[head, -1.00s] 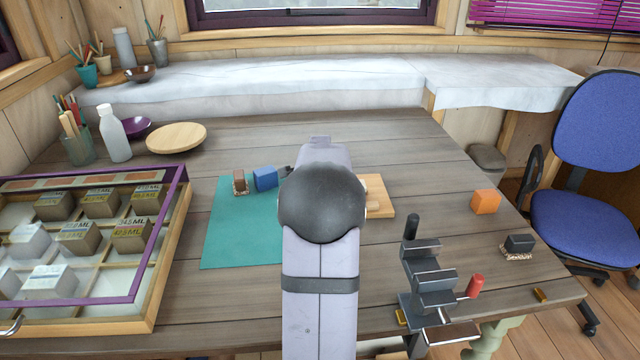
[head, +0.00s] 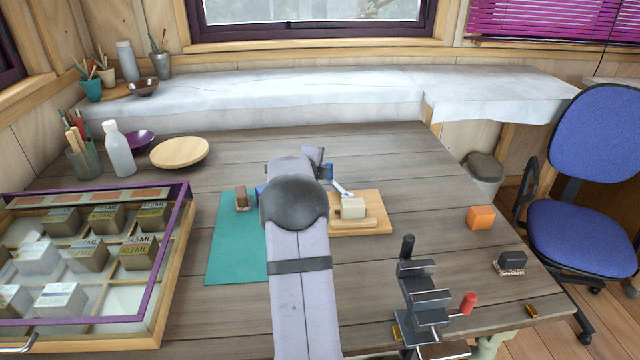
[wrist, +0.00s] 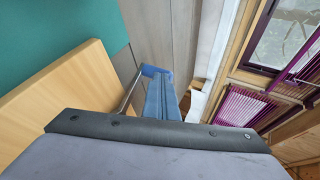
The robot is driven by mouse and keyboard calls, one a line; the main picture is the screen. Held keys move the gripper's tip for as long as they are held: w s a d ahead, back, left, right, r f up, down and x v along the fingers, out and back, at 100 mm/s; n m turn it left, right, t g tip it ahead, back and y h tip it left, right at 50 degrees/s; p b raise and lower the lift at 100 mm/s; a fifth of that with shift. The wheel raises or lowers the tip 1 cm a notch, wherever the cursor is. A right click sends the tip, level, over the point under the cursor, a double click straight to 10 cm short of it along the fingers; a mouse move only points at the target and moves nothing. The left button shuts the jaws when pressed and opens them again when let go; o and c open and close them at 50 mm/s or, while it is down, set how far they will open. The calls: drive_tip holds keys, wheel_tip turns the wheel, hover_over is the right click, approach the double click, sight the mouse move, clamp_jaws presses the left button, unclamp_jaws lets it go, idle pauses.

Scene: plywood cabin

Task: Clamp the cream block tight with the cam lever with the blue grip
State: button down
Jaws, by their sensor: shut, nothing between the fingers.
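The cream block (head: 353,208) sits on a light wooden board (head: 382,199), right of my arm in the head view. In the wrist view the blue grip (wrist: 155,71) is at the tips of my gripper (wrist: 164,82), touching or very close. My fingers are shut with nothing between them. In the head view my arm hides the fingers.
A teal mat (head: 232,245) lies left of the board with a brown block (head: 241,198) on it. A metal clamp-like fixture (head: 425,297) with black and red handles stands front right. An orange block (head: 481,217) is further right. A divided case (head: 90,250) fills the left.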

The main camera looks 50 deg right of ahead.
drive_tip(key=shift+w+a+f, duration=0.1)
drive_tip(key=shift+w+a, duration=0.05)
idle(0.4)
drive_tip(key=shift+a+b, duration=0.25)
drive_tip(key=shift+b, duration=0.05)
drive_tip(key=a, duration=0.1)
drive_tip(key=s+a+b, duration=0.1)
drive_tip(key=a, duration=0.1)
drive_tip(key=shift+a+b, duration=0.1)
drive_tip(key=shift+b, duration=0.2)
drive_tip(key=w+v, duration=0.1)
drive_tip(key=v, duration=0.9)
drive_tip(key=shift+p, duration=0.45)
drive_tip(key=shift+s, duration=0.1)
